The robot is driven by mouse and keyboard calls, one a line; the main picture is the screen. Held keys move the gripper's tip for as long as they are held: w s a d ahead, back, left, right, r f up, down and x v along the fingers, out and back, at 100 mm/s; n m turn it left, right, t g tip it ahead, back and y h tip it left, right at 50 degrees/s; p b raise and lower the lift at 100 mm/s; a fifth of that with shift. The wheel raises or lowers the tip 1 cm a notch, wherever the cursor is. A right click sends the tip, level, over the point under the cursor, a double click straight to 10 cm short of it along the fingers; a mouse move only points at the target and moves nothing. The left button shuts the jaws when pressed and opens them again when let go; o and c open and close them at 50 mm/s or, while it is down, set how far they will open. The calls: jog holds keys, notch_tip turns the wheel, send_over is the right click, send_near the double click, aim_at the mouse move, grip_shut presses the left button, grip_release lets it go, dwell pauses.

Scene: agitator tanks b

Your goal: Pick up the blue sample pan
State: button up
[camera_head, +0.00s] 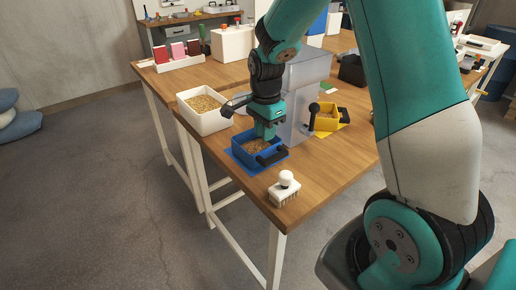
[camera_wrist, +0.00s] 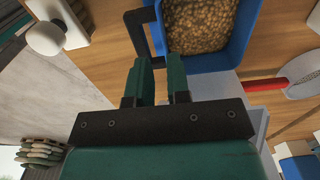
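The blue sample pan (camera_head: 243,153) sits upright near the table's front corner and is filled with tan grains. Its black handle (camera_head: 272,157) points toward the right front. My gripper (camera_head: 265,134) is above the pan, pointing down. In the wrist view the blue pan (camera_wrist: 221,63) fills the upper right, and its black handle (camera_wrist: 136,33) shows as a loop on the pan's left. The two teal fingers (camera_wrist: 161,62) are apart, with nothing clearly held between them. Their tips appear close to the handle's lower end; I cannot tell whether they touch.
A white bin of grains (camera_head: 203,117) stands behind and left of the pan. A white-knobbed brush-like object (camera_head: 285,189) is at the front edge. A grey machine (camera_head: 298,110) and a yellow pan (camera_head: 327,119) stand to the right. Bare tabletop (camera_head: 335,165) lies right of the pan.

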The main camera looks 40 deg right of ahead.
aim_at(264, 155)
jog(key=f, duration=0.4)
jog(key=f+p, duration=0.1)
jog(key=f, duration=0.4)
jog(key=shift+w, duration=0.2)
jog(key=shift+r, duration=0.1)
grip_shut()
